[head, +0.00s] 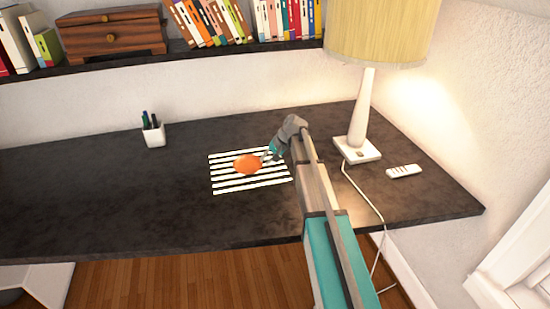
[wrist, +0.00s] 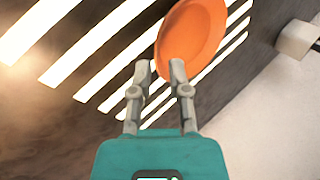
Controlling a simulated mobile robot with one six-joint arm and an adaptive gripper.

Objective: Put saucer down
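The orange saucer (head: 247,164) appears to lie on the striped black-and-white mat (head: 222,184) on the dark desk. My gripper (head: 268,156) is low over the mat at the saucer's right edge. In the wrist view, the saucer (wrist: 192,38) is just beyond the fingertips of my gripper (wrist: 160,67). The fingers are apart, with a gap between them. The saucer's rim reaches into this gap. The right finger overlaps the saucer in the picture, and the left finger stands clear of it. Whether the right finger touches the rim cannot be told.
A lamp (head: 361,120) with a yellow shade stands right of my arm, its cord running over the desk's front edge. A white remote (head: 404,171) lies beside it. A white pen cup (head: 153,135) stands at the back left. The desk's left part is clear.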

